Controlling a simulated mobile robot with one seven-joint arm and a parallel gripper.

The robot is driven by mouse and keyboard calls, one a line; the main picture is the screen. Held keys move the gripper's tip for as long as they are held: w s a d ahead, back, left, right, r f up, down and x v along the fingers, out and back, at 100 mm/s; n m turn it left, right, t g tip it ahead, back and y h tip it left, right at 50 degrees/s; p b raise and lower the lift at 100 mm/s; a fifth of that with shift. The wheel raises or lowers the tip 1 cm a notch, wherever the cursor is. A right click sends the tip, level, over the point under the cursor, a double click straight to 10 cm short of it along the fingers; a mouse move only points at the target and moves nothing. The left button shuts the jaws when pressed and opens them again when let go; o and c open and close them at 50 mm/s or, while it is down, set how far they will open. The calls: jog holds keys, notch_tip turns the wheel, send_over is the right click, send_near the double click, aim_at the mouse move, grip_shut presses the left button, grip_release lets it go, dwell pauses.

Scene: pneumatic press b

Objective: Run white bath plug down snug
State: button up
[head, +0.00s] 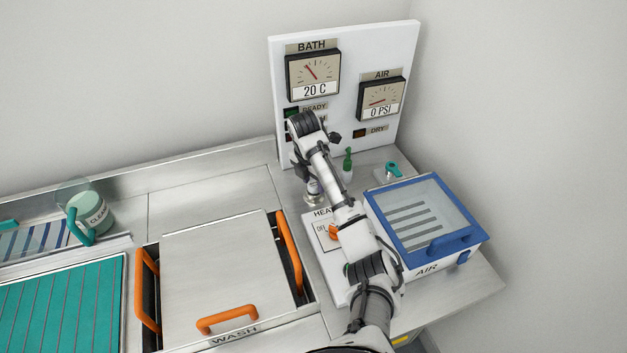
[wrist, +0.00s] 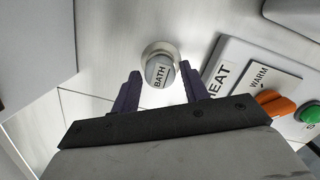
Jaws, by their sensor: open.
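The white bath plug (wrist: 159,73), a round knob lettered BATH, sits in a pale metal collar in the wrist view. My gripper (wrist: 159,70) is open, with one dark finger to each side of the plug. Small gaps show between the fingers and the plug, so the jaws do not grip it. How high the fingers are above the collar, and how deep the plug sits, I cannot tell.
The heat panel (wrist: 231,58) with its orange knob (wrist: 271,104) stands right of the gripper. The WASH lid (head: 215,265) lies left.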

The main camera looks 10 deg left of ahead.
jog(key=shift+n, duration=0.8)
jog(key=shift+n, duration=0.9)
jog(key=c, duration=0.6)
jog(key=shift+o, duration=0.2)
jog(key=shift+m, duration=0.9)
jog(key=shift+m, duration=0.8)
